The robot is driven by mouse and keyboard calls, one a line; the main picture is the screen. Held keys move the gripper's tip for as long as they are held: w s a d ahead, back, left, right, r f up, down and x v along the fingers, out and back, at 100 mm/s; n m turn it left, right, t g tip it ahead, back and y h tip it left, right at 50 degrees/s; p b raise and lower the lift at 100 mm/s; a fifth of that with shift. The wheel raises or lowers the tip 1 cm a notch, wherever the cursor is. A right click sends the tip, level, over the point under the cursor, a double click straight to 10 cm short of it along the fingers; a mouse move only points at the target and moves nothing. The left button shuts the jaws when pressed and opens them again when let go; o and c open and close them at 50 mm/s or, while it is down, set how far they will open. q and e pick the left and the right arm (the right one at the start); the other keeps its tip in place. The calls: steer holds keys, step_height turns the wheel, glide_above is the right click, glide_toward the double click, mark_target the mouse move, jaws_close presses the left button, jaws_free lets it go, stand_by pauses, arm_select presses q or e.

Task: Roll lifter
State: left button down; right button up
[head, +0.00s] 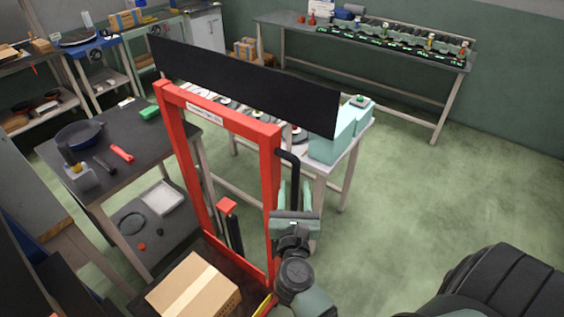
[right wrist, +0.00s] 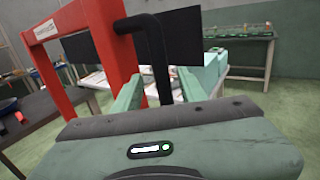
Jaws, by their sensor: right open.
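The lifter has an upright red frame (head: 270,180) with a black panel (head: 240,84) across its top. A cardboard box (head: 195,288) sits low on it at the front. A black bent handle (head: 292,165) sticks out from the right post and shows large in the right wrist view (right wrist: 158,60). My right gripper (head: 293,192) is open at the handle, and in the right wrist view its two green fingers (right wrist: 152,95) stand either side of the handle's lower part. I cannot tell whether they touch it. My left gripper is not in view.
A dark table (head: 125,180) with a pan (head: 78,135) and tools stands left. Behind the lifter is a light table (head: 345,150) with a teal box (head: 330,143). A long bench (head: 400,62) stands at the back. Green floor (head: 410,190) is clear to the right.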

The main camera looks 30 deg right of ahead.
steer(key=shift+w+d+r+p, duration=0.25)
steer(key=shift+w+d+p, duration=0.25)
steer(key=shift+w+d, duration=0.45)
steer(key=x, duration=0.2)
steer(key=p+x, duration=0.1)
steer(key=shift+w+f, duration=0.25)
steer(key=shift+w, duration=0.1)
steer(key=shift+w+d, duration=0.15)
steer(key=shift+w, duration=0.05)
jaws_close()
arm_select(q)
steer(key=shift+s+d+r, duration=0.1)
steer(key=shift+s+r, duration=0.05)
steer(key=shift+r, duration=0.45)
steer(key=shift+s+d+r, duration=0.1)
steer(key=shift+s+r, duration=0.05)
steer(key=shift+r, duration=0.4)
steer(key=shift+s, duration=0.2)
